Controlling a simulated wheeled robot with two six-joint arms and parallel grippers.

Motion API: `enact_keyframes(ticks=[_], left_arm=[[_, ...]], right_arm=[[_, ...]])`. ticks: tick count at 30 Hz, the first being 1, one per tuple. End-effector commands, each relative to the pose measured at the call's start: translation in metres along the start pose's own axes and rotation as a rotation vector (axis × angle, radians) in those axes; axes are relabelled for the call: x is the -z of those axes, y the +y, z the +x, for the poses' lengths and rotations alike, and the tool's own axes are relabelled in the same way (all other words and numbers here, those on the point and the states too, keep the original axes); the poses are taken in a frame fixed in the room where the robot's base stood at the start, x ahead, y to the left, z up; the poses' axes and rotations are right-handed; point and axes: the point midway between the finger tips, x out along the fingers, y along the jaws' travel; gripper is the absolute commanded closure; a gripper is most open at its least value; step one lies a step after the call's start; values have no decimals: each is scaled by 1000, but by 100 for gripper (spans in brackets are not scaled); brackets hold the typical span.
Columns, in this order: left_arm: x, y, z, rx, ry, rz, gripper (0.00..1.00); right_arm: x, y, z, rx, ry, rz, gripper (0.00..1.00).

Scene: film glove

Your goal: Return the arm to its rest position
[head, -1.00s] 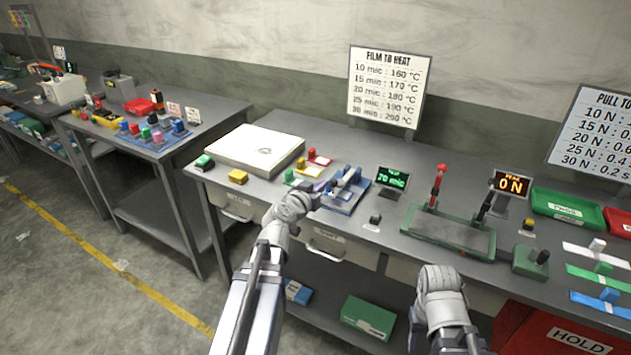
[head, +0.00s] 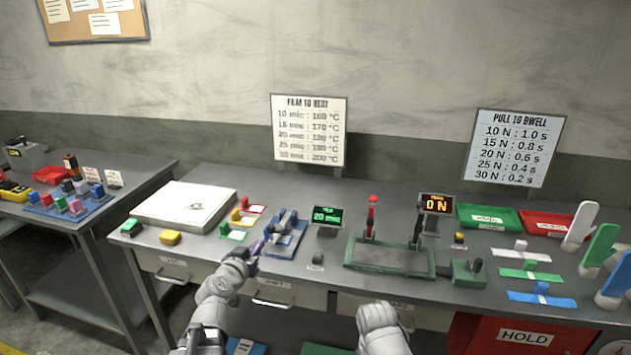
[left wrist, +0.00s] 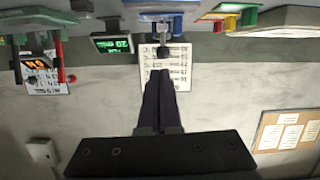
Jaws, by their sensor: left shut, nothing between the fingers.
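My left arm comes in from the lower left of the head view. Its gripper (head: 256,246) is shut and empty, at the front of the bench by a blue device (head: 285,239). In the left wrist view, which is upside down, the dark fingers (left wrist: 160,78) are together with nothing between them. My right arm (head: 382,328) shows only as a rounded grey joint at the bottom of the head view, below the bench front. Its fingers do not show.
The bench carries a white flat box (head: 185,206), a green display (head: 327,216) reading 20 mic, a green-based lever device (head: 390,258), and green (head: 489,217) and red (head: 547,223) trays. Drawer handles (head: 272,303) stick out below. A red HOLD bin (head: 520,335) stands lower right.

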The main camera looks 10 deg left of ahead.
Motion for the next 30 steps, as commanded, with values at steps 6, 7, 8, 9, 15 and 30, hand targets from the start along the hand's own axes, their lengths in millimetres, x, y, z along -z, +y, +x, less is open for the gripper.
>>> enact_keyframes(ticks=[6, 7, 8, 9, 15, 30], left_arm=[[-46, 96, 1, -219, -233, 41, 100], [-58, 114, -2, -257, -293, 51, 100], [-71, 132, -7, -292, -359, 64, 100], [-89, 154, -16, -331, -452, 80, 100], [-173, 219, -88, -351, -966, 203, 100], [-206, 213, -172, -39, -1373, 349, 100]], right_arm=[[0, 0, -6, 0, 0, 0, 50], [0, 1, -7, 0, 0, 0, 50], [0, 1, -8, 0, 0, 0, 50], [0, 1, -9, 0, 0, 0, 50], [-1, 2, -16, 0, 0, 0, 50], [-1, 2, -21, 0, 0, 0, 50]])
